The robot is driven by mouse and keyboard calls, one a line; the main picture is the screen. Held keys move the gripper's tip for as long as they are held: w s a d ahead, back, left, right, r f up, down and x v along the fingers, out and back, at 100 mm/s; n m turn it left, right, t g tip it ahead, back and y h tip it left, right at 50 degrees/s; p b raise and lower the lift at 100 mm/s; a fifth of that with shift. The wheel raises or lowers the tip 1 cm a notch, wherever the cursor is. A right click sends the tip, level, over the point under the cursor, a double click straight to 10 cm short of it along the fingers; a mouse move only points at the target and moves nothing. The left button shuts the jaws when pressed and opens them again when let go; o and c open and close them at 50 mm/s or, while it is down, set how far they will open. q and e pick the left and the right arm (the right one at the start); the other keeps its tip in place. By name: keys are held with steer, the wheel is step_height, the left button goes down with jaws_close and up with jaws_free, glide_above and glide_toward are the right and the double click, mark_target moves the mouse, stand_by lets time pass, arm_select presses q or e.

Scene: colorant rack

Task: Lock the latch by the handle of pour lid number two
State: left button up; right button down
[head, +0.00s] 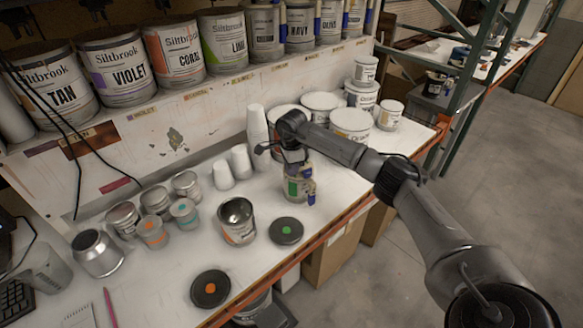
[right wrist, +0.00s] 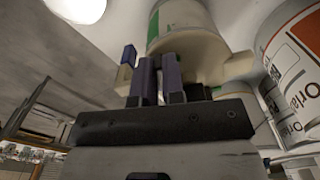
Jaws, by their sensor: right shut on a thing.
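A can with a green-and-white label (head: 293,188) stands on the white bench near its front edge. A beige pour lid (right wrist: 205,58) is on this can, with a blue latch (right wrist: 126,66) at its side; blue parts (head: 310,200) also show at the can's right in the head view. No number is readable on the lid. My right gripper (head: 292,160) is at the top of this can. In the right wrist view its fingers (right wrist: 160,80) are close together against the lid, shut on a purple-blue part. Whether that part is the latch by the handle is hard to tell. My left gripper is out of view.
An open metal can (head: 237,222), a black lid with a green dot (head: 286,231) and one with an orange dot (head: 211,289) lie to the left and front. White cups (head: 257,124) and several large cans (head: 351,124) stand close behind.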

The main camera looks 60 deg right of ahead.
stand_by(0.3)
steer(key=m+p, duration=0.2)
steer(key=m, duration=0.1)
steer(key=shift+r, duration=0.2)
steer(key=m+p, duration=0.1)
steer(key=m, duration=0.1)
steer(key=shift+w+d+m, duration=0.1)
steer(key=shift+m, duration=0.2)
steer(key=m+p, duration=0.3)
steer(key=m, duration=0.3)
steer(key=shift+d, duration=0.1)
steer(key=shift+f+m+p, duration=0.15)
steer(key=shift+m+p, duration=0.5)
steer(key=shift+m, duration=0.85)
steer(key=shift+d, duration=0.1)
